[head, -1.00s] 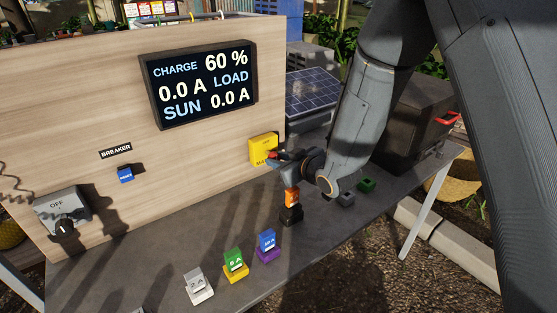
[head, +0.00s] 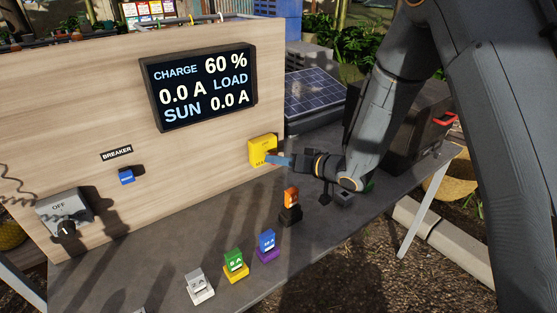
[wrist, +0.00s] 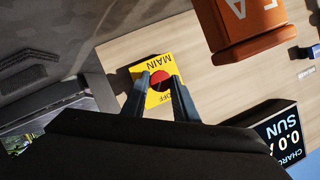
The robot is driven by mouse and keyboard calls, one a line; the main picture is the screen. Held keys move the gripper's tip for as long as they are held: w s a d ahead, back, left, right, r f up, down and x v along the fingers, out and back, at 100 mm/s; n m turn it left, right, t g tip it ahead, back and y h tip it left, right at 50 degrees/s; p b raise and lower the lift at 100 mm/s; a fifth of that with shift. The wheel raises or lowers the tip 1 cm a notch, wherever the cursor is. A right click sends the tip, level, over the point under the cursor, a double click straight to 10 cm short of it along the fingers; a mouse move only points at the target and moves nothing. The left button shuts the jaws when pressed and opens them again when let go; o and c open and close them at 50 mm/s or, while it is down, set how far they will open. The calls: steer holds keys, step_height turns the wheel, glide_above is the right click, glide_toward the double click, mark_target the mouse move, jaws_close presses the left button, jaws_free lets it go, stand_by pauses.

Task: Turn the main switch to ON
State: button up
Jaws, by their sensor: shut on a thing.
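The main switch is a yellow box (head: 262,150) on the right end of the wooden panel. In the wrist view the yellow box (wrist: 166,70) shows the words MAIN and OFF and a round red knob (wrist: 160,77). My gripper (head: 271,160) reaches in from the right, its fingers at the front of the box. In the wrist view my gripper (wrist: 160,84) has one finger on each side of the red knob, shut on it. The fingers hide part of the knob, so its exact angle is unclear.
An orange fuse (head: 291,197) in a black holder stands on the grey table just below my gripper. Blue (head: 267,240), green (head: 234,261) and white (head: 198,282) fuses stand nearer the front. A grey OFF switch (head: 64,213) is at left.

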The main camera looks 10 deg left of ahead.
steer(key=shift+w+d+f+m+g+y+b, duration=0.1)
steer(key=shift+m+g+y+b, duration=0.15)
steer(key=shift+m+y, duration=0.75)
steer(key=shift+a+f+m+g+y+b, duration=0.1)
steer(key=shift+m+g+y+b, duration=0.2)
steer(key=shift+m, duration=1.3)
steer(key=shift+w+d+f+m+g+y+b, duration=0.1)
steer(key=shift+m+g+y+b, duration=0.1)
steer(key=shift+m+y, duration=0.8)
steer(key=shift+m+h, duration=0.3)
steer(key=shift+m, duration=0.1)
steer(key=o, duration=1.1)
steer(key=shift+c, duration=0.2)
steer(key=shift+s+d, duration=0.1)
steer(key=b+v, duration=0.2)
steer(key=v, duration=0.5)
steer(key=shift+d, duration=0.25)
steer(key=shift+s, duration=0.15)
